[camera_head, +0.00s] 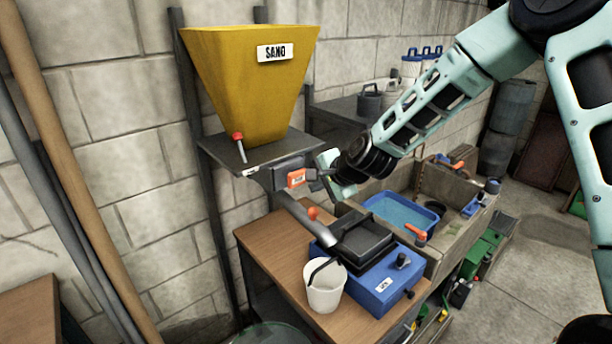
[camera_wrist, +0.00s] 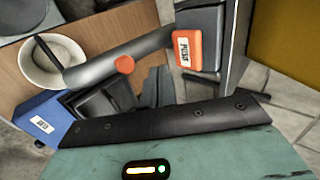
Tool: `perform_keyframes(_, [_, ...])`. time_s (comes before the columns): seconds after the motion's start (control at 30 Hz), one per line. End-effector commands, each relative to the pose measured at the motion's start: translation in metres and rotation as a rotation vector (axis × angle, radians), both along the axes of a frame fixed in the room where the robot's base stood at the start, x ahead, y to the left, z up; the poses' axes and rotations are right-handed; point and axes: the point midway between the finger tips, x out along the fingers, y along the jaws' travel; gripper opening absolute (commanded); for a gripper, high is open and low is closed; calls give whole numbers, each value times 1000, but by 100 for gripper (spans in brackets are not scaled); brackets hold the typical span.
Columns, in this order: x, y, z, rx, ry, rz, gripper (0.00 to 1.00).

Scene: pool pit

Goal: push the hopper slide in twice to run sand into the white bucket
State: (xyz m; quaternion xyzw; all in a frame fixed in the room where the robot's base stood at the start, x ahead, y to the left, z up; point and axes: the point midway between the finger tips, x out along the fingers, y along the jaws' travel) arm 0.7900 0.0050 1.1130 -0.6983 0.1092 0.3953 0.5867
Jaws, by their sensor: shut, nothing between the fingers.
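The yellow hopper (camera_head: 250,80) labelled SAND stands on a dark frame against the wall. Its slide has an orange block (camera_head: 296,178) on the front; in the wrist view the block (camera_wrist: 186,50) reads PUSH. My gripper (camera_head: 318,174) is shut and empty, just right of the block in the head view. In the wrist view its dark fingertips (camera_wrist: 153,86) show beside the block; I cannot tell whether they touch it. The white bucket (camera_head: 325,290) stands upright on the wooden bench below the grey chute (camera_wrist: 115,64). Whether sand is in it is unclear.
A blue box with a black tray (camera_head: 365,242) stands right of the bucket on the bench (camera_head: 262,243). A stone trough with a blue basin (camera_head: 400,212) lies further right. A red-knobbed lever (camera_head: 238,143) rises from the hopper shelf.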

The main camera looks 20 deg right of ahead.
Motion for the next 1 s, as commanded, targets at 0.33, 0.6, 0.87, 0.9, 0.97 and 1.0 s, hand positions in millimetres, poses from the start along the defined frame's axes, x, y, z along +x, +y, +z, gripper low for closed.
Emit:
perform_keyframes(0.33, [37, 18, -2, 1, 0, 1, 0])
perform_keyframes(0.6, [40, 19, -4, -1, 0, 1, 0])
perform_keyframes(0.87, [49, 23, -6, -2, -2, 1, 0])
perform_keyframes(0.9, [55, 27, -6, -1, -4, 1, 0])
perform_keyframes(0.97, [64, 31, -6, -2, -4, 2, 0])
perform_keyframes(1.0, [69, 33, -6, -1, -5, 3, 0])
